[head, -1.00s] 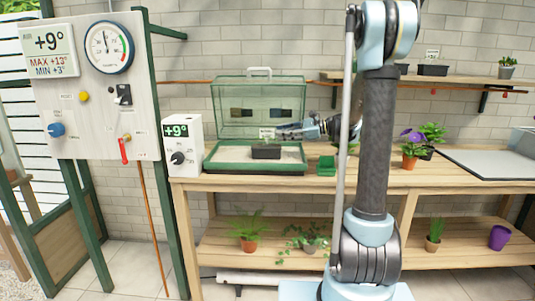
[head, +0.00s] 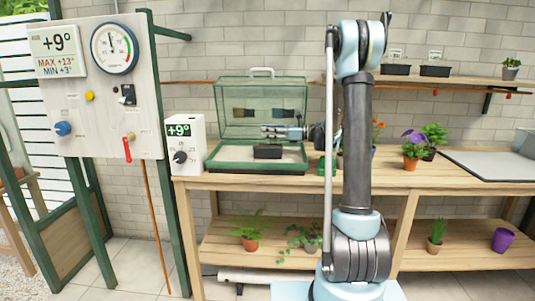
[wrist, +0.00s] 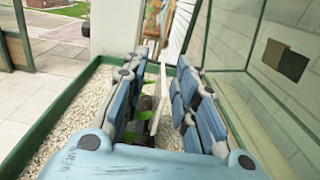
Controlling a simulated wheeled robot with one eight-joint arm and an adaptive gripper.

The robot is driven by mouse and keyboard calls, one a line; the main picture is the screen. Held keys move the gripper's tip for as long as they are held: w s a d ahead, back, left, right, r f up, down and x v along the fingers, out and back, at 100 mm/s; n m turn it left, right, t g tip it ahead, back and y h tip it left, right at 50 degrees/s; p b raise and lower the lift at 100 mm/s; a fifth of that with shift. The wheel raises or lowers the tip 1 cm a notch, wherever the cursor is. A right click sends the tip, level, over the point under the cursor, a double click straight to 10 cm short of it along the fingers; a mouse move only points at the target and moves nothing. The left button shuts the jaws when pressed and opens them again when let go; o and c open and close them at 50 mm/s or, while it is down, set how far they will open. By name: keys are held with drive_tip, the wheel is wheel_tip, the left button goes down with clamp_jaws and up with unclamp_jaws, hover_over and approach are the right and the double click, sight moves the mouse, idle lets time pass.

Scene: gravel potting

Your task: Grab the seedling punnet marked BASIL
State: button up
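A black punnet (head: 267,151) sits on the gravel in the green-rimmed tray (head: 255,171) of the open glass propagator. My gripper (head: 285,131) is level just above it, reaching in from the right. In the wrist view my gripper (wrist: 163,105) is open, its blue fingers apart on either side of a white label (wrist: 160,100) and green seedlings (wrist: 145,130). The lettering on this label cannot be read. Two more black punnets with labels, one on the left (head: 395,69) and one on the right (head: 435,71), stand on the wall shelf; their words are too small to read.
The raised clear lid (head: 262,97) stands behind the tray. A white thermostat box (head: 185,145) is to its left. A small green container (head: 328,166) is right of the tray. Potted flowers (head: 413,148) stand farther right on the bench.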

drive_tip(key=a, duration=0.3)
drive_tip(key=shift+w+a+r, duration=0.15)
drive_tip(key=shift+w+a, duration=0.05)
drive_tip(key=shift+a, duration=0.2)
clamp_jaws()
